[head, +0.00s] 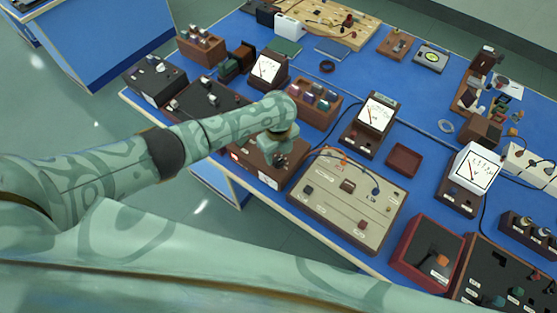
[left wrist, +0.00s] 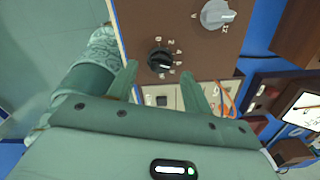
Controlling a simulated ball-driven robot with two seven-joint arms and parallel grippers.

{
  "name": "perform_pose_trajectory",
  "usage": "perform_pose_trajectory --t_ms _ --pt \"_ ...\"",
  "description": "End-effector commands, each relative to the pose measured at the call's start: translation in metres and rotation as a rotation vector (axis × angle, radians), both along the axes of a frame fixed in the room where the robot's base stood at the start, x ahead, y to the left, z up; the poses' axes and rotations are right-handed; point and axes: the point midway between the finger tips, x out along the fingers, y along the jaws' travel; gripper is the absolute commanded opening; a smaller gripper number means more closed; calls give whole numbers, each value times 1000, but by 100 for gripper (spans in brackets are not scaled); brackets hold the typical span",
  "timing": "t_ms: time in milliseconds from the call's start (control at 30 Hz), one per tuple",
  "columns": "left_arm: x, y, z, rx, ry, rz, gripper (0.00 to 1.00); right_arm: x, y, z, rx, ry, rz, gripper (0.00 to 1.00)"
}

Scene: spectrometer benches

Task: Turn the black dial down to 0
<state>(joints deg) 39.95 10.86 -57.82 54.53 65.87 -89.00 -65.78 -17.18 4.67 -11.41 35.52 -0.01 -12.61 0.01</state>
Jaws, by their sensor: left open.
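The black dial (left wrist: 160,60) is a round knob on the face of a brown box (left wrist: 190,40), ringed by small white marks too small to read surely. In the left wrist view it lies just beyond and between the fingertips of my left gripper (left wrist: 160,84), which is open with nothing between its fingers. I cannot tell whether a finger touches the dial. In the head view my left gripper (head: 281,157) is over the brown box (head: 250,160) and hides the dial. My right gripper is not in view.
A grey dial (left wrist: 217,14) sits on the same box. A beige panel with wires (head: 335,215) stands to the right, and a dark box with knobs (head: 205,103) to the left. Meters (head: 375,115) and other instruments crowd the blue bench.

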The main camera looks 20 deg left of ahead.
Motion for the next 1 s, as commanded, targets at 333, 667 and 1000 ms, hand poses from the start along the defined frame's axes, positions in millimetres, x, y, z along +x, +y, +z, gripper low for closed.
perform_pose_trajectory --t_ms 333,667,1000 --pt "0 0 -31 1 -1 -1 50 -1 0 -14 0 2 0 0" --pt "0 0 -30 0 -1 0 17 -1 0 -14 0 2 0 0" --pt "0 0 -30 0 0 20 6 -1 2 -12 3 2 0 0"
